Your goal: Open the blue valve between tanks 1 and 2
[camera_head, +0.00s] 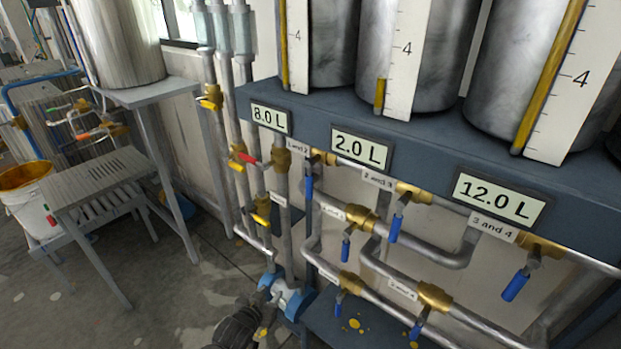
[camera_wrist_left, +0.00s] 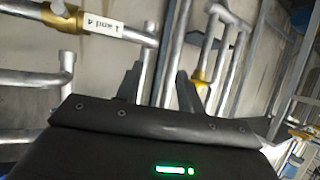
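The valve under the label "1 and 2" (camera_head: 298,147) has a brass body (camera_head: 322,157) on the upper pipe. Its blue handle (camera_head: 309,188) hangs down, across the pipe. My left gripper (camera_head: 262,300) is dark and low in the head view, near the blue pump, below and to the left of that handle. The handle is apart from it. The left wrist view shows its two fingers (camera_wrist_left: 160,82) apart with nothing held between them. A label there, upside down, reads "1 and 4" (camera_wrist_left: 103,25). My right gripper is not in view.
Other blue-handled valves sit close by, under "2 and 3" (camera_head: 378,180) and "3 and 4" (camera_head: 494,228). Displays read 8.0 L (camera_head: 269,118), 2.0 L (camera_head: 360,149) and 12.0 L (camera_head: 499,198). A blue pump (camera_head: 290,299) stands low. Floor is open at left, beside a slatted table (camera_head: 100,188).

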